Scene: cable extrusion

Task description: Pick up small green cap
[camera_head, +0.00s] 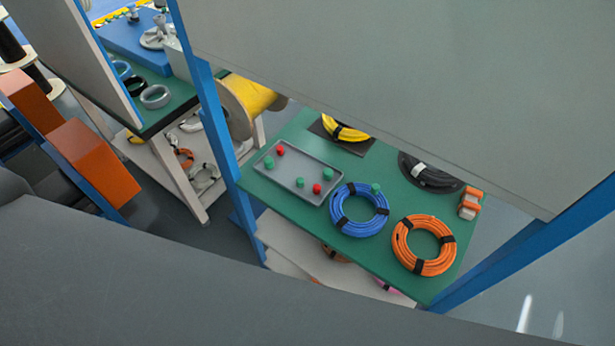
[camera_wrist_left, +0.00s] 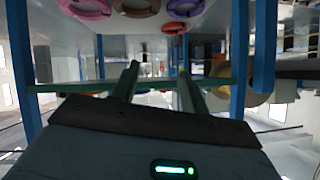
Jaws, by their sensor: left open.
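Several small green caps are in the head view. One green cap (camera_head: 269,162) stands at the left of the grey tray (camera_head: 262,168), another green cap (camera_head: 300,182) near its front edge and a third green cap (camera_head: 327,174) toward its right end. One more green cap (camera_head: 376,188) is outside the tray, at the upper right of the blue cable coil. My left gripper (camera_wrist_left: 158,82) shows only in the left wrist view, its fingers apart with nothing seen between them. No cap can be made out there. My right gripper is not in view.
Red caps (camera_head: 281,150) share the tray. The green table (camera_head: 375,258) also bears blue (camera_head: 343,222), orange (camera_head: 403,262), yellow and black cable coils. Blue posts (camera_head: 222,130) and a large grey panel (camera_head: 400,70) frame the table. Coils (camera_wrist_left: 135,8) show along the wrist view's top.

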